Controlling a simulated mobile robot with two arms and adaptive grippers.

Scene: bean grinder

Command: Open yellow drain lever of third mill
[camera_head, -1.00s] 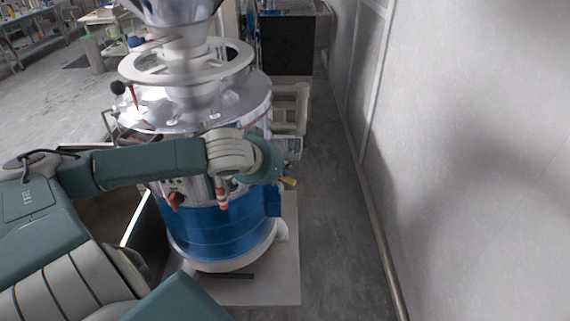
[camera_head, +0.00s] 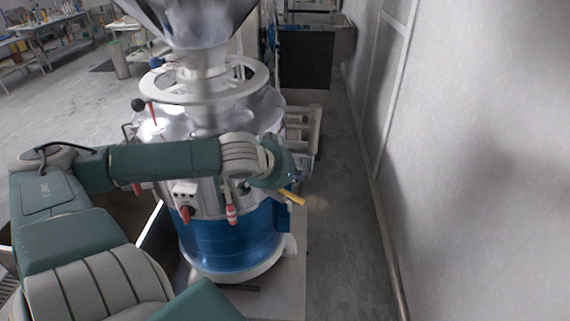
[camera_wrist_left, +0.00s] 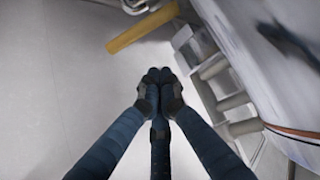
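The mill is a steel machine with a blue lower drum (camera_head: 225,240) and a funnel on top. The yellow lever (camera_head: 292,197) sticks out at its right side, just below my left wrist. It shows in the left wrist view as a yellow bar (camera_wrist_left: 142,27) at the top, slanting up to the right. My left gripper (camera_wrist_left: 160,80) has its dark fingertips drawn together, with nothing seen between them. The tips are below the yellow bar in that picture and apart from it. In the head view the left fingers are hidden behind my wrist. My right gripper is not in view.
A red-and-white handle (camera_head: 232,214) and a red knob (camera_head: 186,214) are on the mill's front. A pale frame (camera_head: 312,118) stands behind the mill. A grey wall (camera_head: 480,150) is at the right, with a clear floor strip (camera_head: 345,230) between.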

